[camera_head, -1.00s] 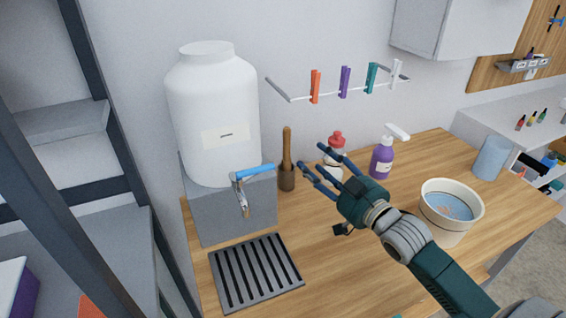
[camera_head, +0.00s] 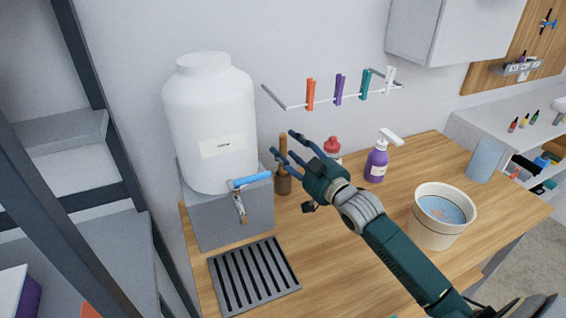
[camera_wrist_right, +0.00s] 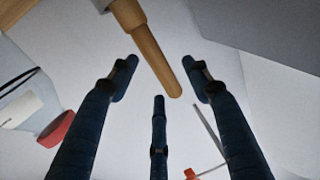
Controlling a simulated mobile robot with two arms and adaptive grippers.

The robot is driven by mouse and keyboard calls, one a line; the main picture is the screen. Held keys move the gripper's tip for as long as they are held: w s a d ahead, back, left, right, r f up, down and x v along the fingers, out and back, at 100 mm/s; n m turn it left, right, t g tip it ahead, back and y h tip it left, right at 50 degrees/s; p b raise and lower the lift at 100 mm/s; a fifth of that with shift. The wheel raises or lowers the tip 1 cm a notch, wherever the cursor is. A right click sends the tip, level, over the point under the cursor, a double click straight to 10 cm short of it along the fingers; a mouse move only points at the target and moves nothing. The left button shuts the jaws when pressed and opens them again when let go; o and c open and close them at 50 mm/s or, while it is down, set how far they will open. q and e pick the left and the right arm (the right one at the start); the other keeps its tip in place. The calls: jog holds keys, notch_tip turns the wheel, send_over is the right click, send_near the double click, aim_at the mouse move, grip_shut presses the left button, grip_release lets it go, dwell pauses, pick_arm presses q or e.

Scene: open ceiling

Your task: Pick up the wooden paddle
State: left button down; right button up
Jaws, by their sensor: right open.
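The wooden paddle (camera_head: 283,152) stands upright in a small brown holder (camera_head: 283,184) beside the grey dispenser stand. My right gripper (camera_head: 284,145) is open and empty, with its fingers at the paddle's handle in the head view. In the right wrist view the paddle's wooden handle (camera_wrist_right: 151,52) comes in from the top, and its rounded end lies between the spread fingers (camera_wrist_right: 165,85). I see no finger clearly touching it. Part of the paddle is hidden behind a finger in the head view. My left gripper is not in view.
A large white jug (camera_head: 212,115) with a blue-handled tap (camera_head: 250,181) stands left of the paddle. A red-capped bottle (camera_head: 332,146) and a purple pump bottle (camera_head: 376,165) stand to the right. A rail with clips (camera_head: 345,95) hangs above. A bucket (camera_head: 437,222) is front right.

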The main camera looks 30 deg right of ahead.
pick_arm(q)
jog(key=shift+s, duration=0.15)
pick_arm(e)
jog(key=shift+s, duration=0.1)
jog(key=c, duration=1.2)
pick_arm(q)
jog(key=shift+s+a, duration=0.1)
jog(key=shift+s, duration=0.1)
pick_arm(e)
jog(key=shift+c, duration=0.2)
jog(key=shift+r, duration=0.1)
